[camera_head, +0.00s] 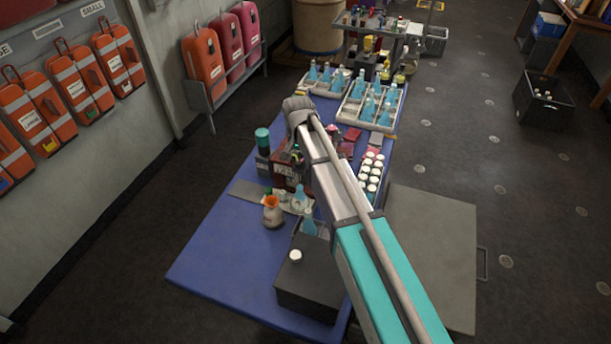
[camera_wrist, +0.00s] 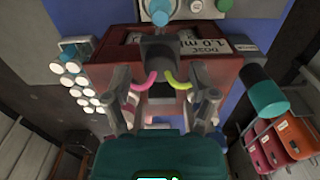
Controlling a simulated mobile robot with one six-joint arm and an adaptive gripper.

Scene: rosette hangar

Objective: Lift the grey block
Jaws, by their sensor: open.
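A dark grey block (camera_wrist: 160,52) shows in the wrist view, in front of a dark red box (camera_wrist: 110,75) with a white label reading "DOSE 1.0 m…". A pink and a yellow curved strip run from near the block's lower end toward my fingers. My gripper (camera_wrist: 162,100) is open, its two grey fingers spread left and right below the block in the picture. Nothing shows held between them; contact with the block cannot be told. In the head view the red box (camera_head: 285,171) is partly hidden behind my arm, and I cannot pick out the block there.
On the blue table (camera_head: 215,255) stand a teal-topped jar (camera_head: 262,140), an orange-topped flask (camera_head: 272,212), a rack of white-capped vials (camera_head: 370,178), trays of blue flasks (camera_head: 372,105) and a black box (camera_head: 310,275). The table's front left is clear.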

